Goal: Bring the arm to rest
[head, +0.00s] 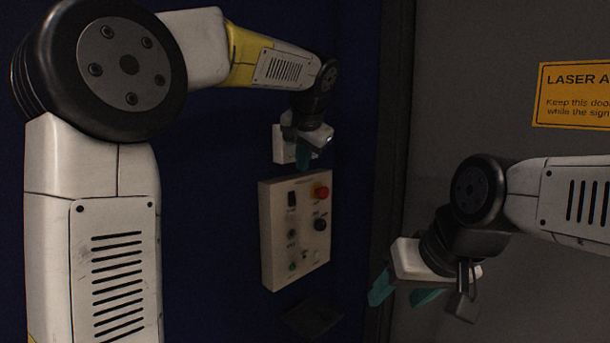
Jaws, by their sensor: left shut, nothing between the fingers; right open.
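My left arm comes in from the left, bends at a large black joint and reaches toward the blue wall. My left gripper (303,158) is shut and empty, with its teal fingers pointing down just above the control box. My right arm comes in from the right. My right gripper (403,294) is open and empty, with its teal fingers apart and pointing down to the left. It hangs in front of the grey door, to the right of the control box.
A beige control box (296,229) with a red button (321,191), a black knob (320,224) and several small controls is on the blue wall (215,230). A dark flat object (312,318) is below it. A yellow laser sign (575,95) is on the grey door (480,80).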

